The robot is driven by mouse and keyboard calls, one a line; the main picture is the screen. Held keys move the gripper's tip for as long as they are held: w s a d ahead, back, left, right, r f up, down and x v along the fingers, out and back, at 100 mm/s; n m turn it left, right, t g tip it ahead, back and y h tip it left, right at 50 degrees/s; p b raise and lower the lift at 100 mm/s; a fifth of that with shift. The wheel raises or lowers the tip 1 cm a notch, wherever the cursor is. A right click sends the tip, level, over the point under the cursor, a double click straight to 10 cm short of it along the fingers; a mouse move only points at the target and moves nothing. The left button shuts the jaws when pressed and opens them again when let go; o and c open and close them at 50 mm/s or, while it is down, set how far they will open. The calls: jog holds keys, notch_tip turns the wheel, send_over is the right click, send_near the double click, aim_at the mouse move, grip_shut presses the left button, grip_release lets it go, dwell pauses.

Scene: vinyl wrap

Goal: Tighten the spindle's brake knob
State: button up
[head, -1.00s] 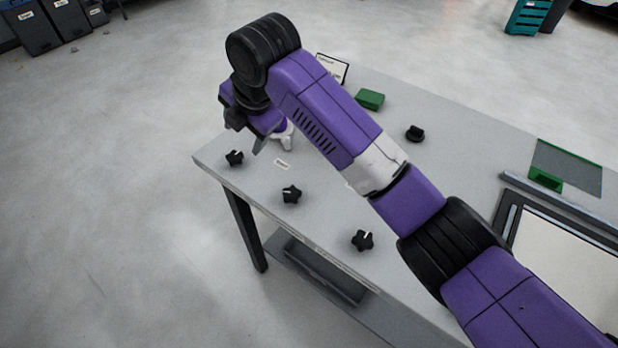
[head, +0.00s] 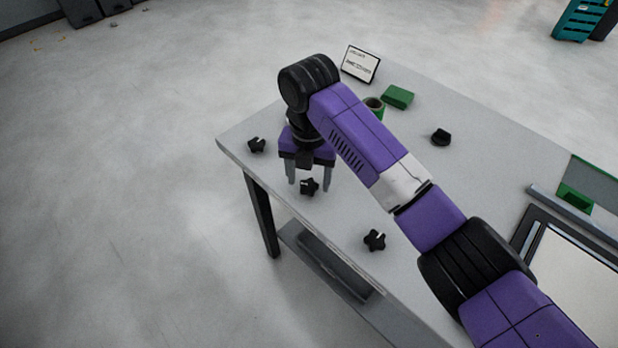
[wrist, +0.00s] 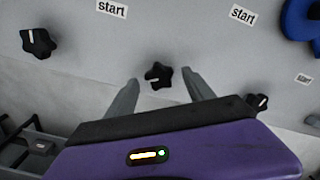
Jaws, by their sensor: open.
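Three black star-shaped knobs with white pointer marks stand along the table's near-left edge. The left knob (head: 257,145), middle knob (head: 309,186) and right knob (head: 375,240) look alike; I cannot tell which is named the spindle's brake knob. My gripper (head: 309,182) is open and points down at the middle knob, its two fingers apart on either side. In the wrist view, the middle knob (wrist: 158,75) shows between the fingertips (wrist: 161,78), with a gap at each side. I cannot tell how far the tips are above the table. "start" labels (wrist: 112,8) lie beside the knobs.
A black round part (head: 441,137), a green block (head: 397,97), a green-rimmed roll (head: 373,106) and a white sign (head: 360,64) stand farther back. A dark-framed panel (head: 570,262) is at the right. A blue item (wrist: 300,18) shows in the wrist view.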

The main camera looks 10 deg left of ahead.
jog(key=shift+f, duration=0.55)
grip_shut()
